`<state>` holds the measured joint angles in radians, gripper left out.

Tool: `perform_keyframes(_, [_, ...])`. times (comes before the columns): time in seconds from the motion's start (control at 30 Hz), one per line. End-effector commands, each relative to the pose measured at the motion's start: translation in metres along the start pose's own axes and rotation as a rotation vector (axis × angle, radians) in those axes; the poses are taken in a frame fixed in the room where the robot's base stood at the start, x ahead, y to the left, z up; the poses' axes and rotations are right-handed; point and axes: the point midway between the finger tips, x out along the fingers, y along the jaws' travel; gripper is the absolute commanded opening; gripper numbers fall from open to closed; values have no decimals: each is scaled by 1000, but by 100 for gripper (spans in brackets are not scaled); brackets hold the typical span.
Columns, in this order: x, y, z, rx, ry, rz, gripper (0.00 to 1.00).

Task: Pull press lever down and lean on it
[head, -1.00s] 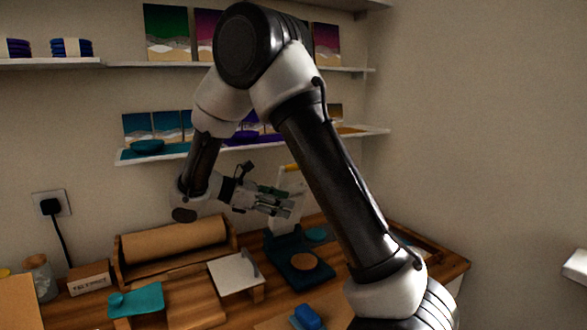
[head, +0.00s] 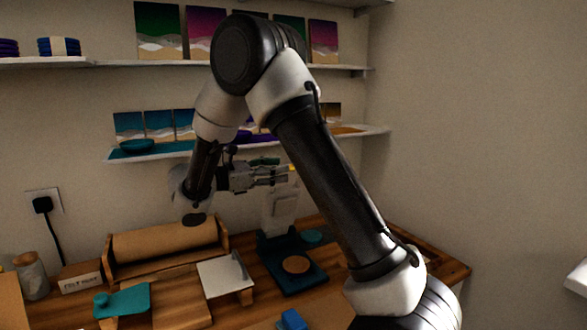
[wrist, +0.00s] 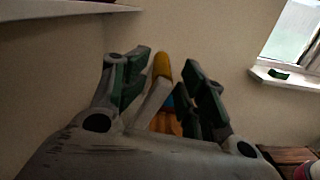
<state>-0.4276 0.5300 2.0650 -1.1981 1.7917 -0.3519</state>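The press stands on the bench, with a pale upright body (head: 284,206) and a dark teal base (head: 277,252). Its lever has a yellow handle (head: 292,168), mostly hidden behind my fingers and arm in the head view. My gripper (head: 272,174) is raised at handle height, fingers pointing right. In the wrist view the yellow handle (wrist: 162,66) and its pale shaft (wrist: 150,102) show between the two spread fingers of my gripper (wrist: 168,82). Gaps show on both sides of the handle, so I am not gripping it. How deep the handle sits between the fingers is unclear.
A brown roll (head: 165,241) in a wooden holder, a teal piece (head: 125,301), a white plate (head: 226,276) and a blue block (head: 293,319) lie on the bench. Shelves with pictures and a teal bowl (head: 138,146) hang behind my arm. A window shows in the wrist view.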

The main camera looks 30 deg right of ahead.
Motion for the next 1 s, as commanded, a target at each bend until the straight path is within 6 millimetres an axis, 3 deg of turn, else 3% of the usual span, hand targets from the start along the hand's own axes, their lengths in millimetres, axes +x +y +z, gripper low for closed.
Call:
perform_keyframes(0.1, [23, -1, 0, 1, 0, -4, 41])
perform_keyframes(0.3, [49, -1, 0, 0, 1, -3, 41])
perform_keyframes(0.67, [55, 0, -1, -1, 2, -1, 41])
perform_keyframes(0.9, [55, 0, -1, -1, 2, -1, 0])
perform_keyframes(1.0, [55, 0, -1, -1, 3, -1, 0])
